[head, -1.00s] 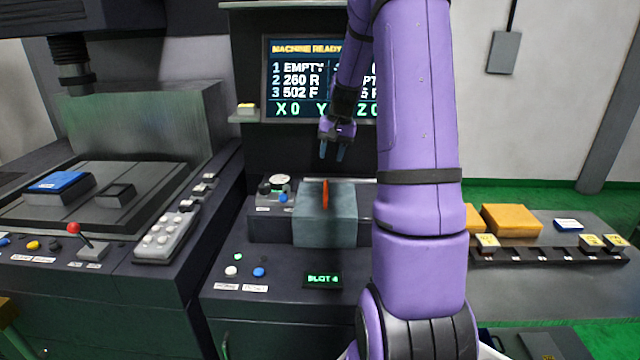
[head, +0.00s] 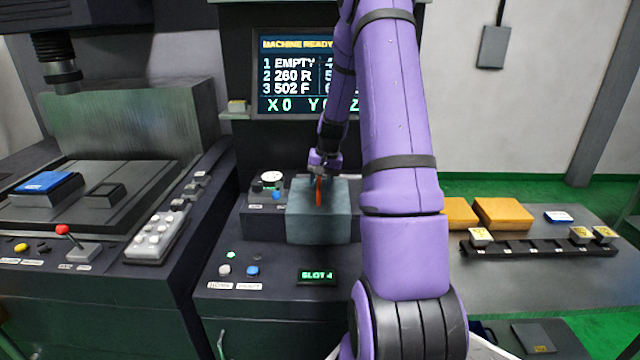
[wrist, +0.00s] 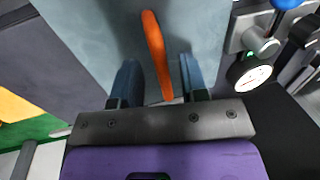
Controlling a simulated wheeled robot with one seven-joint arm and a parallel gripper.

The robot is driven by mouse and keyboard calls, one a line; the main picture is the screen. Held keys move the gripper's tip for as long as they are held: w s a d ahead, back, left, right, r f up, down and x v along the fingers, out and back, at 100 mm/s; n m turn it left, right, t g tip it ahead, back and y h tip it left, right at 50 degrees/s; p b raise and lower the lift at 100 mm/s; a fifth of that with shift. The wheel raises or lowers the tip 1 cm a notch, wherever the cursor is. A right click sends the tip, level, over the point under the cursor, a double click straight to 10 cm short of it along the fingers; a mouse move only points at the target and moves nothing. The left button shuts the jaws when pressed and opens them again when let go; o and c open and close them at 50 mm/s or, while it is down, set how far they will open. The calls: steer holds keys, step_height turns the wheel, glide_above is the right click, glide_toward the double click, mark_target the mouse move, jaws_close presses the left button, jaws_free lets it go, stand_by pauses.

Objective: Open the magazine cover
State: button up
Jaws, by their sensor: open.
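The magazine cover (head: 306,222) is a grey-blue box on the dark machine console, and it looks closed. An orange-red handle (head: 319,192) stands on its top. In the wrist view the handle (wrist: 155,50) runs down between my two fingers, with a gap on each side. My gripper (head: 319,172) is open at the handle, just above the cover; the wrist view shows its fingers (wrist: 158,82) on either side. What lies inside the cover is hidden.
A round gauge (head: 271,177) and a blue knob (head: 277,195) stand left of the cover. A screen (head: 290,75) is behind. Buttons (head: 252,271) and a SLOT 4 display (head: 317,276) are in front. A bench (head: 520,275) with orange blocks lies right.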

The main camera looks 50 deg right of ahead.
steer(key=shift+f, duration=0.25)
jaws_close()
steer(key=s+d, duration=0.3)
steer(key=s, duration=0.1)
steer(key=s+d, duration=0.7)
steer(key=s, duration=0.1)
steer(key=shift+s+d, duration=0.3)
steer(key=shift+d, duration=0.05)
jaws_free()
step_height(320, 180, up, 11)
steer(key=s+d, duration=0.1)
steer(key=shift+s+d+f, duration=0.15)
steer(key=shift+s+d, duration=0.05)
steer(key=shift+s, duration=0.1)
steer(key=shift+s, duration=0.1)
stand_by(0.5)
